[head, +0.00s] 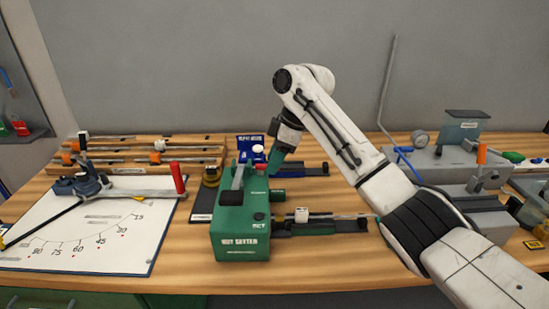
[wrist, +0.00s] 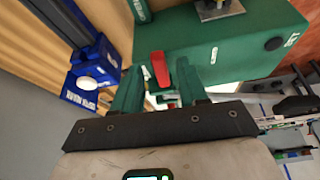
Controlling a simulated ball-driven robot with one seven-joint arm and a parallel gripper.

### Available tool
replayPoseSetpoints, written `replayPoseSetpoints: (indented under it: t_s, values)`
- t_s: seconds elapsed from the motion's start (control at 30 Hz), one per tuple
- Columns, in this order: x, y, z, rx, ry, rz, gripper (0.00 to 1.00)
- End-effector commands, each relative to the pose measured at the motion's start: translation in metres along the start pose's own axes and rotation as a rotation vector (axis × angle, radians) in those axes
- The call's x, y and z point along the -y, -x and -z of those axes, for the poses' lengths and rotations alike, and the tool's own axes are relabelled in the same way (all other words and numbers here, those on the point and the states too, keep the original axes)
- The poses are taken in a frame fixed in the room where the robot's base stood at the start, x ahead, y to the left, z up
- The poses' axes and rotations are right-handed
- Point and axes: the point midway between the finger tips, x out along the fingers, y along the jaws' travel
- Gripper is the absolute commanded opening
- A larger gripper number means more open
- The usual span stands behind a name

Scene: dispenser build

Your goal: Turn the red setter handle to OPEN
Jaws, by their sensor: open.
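The green setter box (head: 240,230), with white lettering on its front, stands on the bench in the middle of the head view. Its small red handle (head: 260,167) shows at the box's far upper edge, close to my gripper (head: 274,160). In the wrist view the red handle (wrist: 159,67) stands out from the green box (wrist: 225,50). My gripper (wrist: 160,88) is open, with one green finger on each side of the handle's line. The handle appears just beyond or between the fingertips; I cannot tell contact. No OPEN mark is readable.
A blue fixture with a white knob (wrist: 88,82) stands left of my gripper in the wrist view. A white angle board (head: 90,240) with a red-gripped lever (head: 178,178) lies at left. A rail with a white block (head: 301,214) extends right of the box.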

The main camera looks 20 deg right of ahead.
Motion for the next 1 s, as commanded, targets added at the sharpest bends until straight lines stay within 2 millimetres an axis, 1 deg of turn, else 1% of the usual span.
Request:
replayPoseSetpoints:
  t_s: [0.3,0.73,0.77,1.0]
  values:
    - [0.0,-0.0025,0.0,0.001,0.001,0.0,0.43]
    - [0.0,-0.0022,-0.0001,0.0,0.001,0.0,0.01]
    - [0.0,-0.0022,-0.0001,0.0,0.001,0.0,0.0]
    - [-0.0006,-0.0008,0.0007,0.001,0.012,0.005,0.0]
